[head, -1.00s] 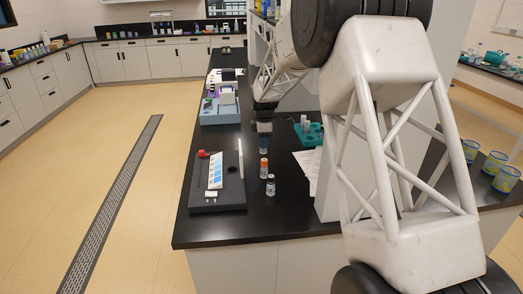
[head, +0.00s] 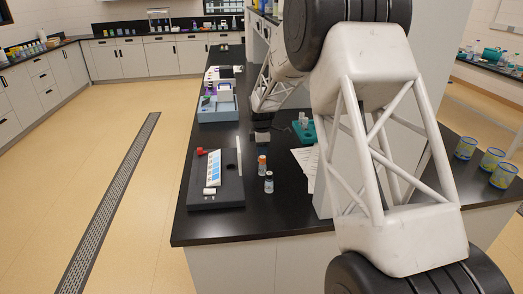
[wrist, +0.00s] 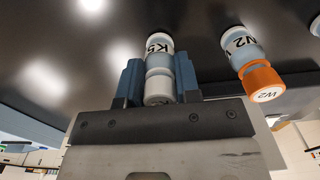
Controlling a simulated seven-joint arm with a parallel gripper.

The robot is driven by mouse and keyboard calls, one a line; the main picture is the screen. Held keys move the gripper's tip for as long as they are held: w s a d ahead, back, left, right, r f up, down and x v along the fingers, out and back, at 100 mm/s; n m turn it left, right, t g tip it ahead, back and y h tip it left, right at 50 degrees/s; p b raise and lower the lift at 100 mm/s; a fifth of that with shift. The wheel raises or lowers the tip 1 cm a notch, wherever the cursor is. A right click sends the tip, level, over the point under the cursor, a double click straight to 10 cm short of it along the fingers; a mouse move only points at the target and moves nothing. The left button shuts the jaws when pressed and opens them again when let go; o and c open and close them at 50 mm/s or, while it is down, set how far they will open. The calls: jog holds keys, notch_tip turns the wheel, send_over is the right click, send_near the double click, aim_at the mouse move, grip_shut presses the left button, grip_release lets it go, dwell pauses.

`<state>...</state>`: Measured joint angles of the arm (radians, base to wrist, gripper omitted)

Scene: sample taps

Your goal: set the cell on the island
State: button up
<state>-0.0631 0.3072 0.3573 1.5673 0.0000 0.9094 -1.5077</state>
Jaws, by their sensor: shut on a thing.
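My gripper (wrist: 159,88) is shut on a small pale vial (wrist: 159,45) with a label that begins "K5". The vial sits between the two blue fingers in the wrist view. In the head view, my gripper (head: 262,138) is small and dark, over the black island top (head: 220,227), behind the orange-capped vial. The held vial is hard to make out there, and I cannot tell whether it touches the surface. I cannot tell from its label whether it is the cell.
An orange-capped vial (head: 262,163), marked W2 in the wrist view (wrist: 248,58), and a white-capped vial (head: 269,182) stand nearby. A dark board (head: 230,190), a blue-grey device (head: 217,110), a teal rack (head: 303,131) and papers (head: 308,160) surround them.

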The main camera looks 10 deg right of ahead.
dwell(0.3)
jog(key=o, duration=0.9)
jog(key=shift+f, duration=0.15)
notch_tip(320, 180, up, 12)
jog(key=shift+r, duration=0.15)
jog(key=shift+r, duration=0.1)
dwell(0.6)
